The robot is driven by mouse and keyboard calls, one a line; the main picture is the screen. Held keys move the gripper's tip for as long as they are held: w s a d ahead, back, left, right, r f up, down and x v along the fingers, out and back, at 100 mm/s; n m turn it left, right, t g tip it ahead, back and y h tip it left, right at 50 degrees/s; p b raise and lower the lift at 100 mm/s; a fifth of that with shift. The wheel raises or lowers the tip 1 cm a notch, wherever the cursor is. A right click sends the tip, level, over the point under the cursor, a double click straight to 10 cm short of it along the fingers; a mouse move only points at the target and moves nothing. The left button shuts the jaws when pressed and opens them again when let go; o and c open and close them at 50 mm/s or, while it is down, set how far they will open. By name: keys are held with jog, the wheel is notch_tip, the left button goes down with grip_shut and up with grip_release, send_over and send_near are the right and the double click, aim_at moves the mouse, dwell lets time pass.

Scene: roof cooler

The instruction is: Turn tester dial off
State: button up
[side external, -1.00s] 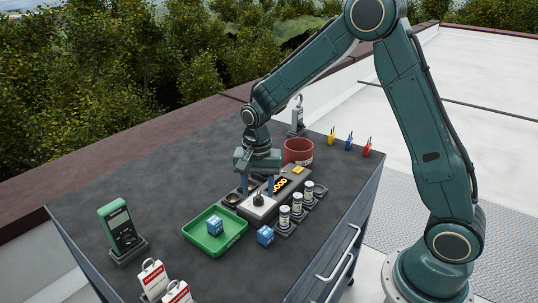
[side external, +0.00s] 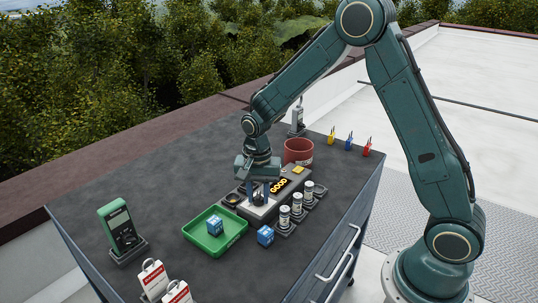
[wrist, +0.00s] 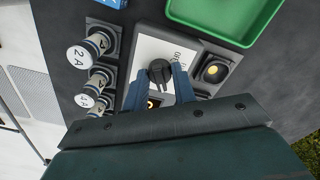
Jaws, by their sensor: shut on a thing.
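The tester (side external: 292,188) is a grey box on the dark bench top, with a display reading "GOOD" in yellow. Its black dial (wrist: 160,72) sits on a white plate (wrist: 150,46) in the wrist view. My gripper (side external: 258,197) points down over the near end of the tester. In the wrist view its two blue fingers (wrist: 161,84) stand on either side of the dial and are shut on it. The fingers hide the dial in the side view. Part of the lettering beside the dial shows, but I cannot read its setting for sure.
Several labelled cylinders (side external: 297,203) stand in holders along the tester's right side. A green tray (side external: 232,240) holding a blue block (side external: 214,226) lies in front, with another blue block (side external: 265,236) beside it. A red bowl (side external: 298,151) stands behind. The bench's left side is mostly clear.

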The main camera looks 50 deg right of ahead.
jog(key=shift+n, duration=0.4)
jog(key=n, duration=1.2)
jog(key=shift+n, duration=0.4)
jog(key=n, duration=1)
jog(key=o, duration=1)
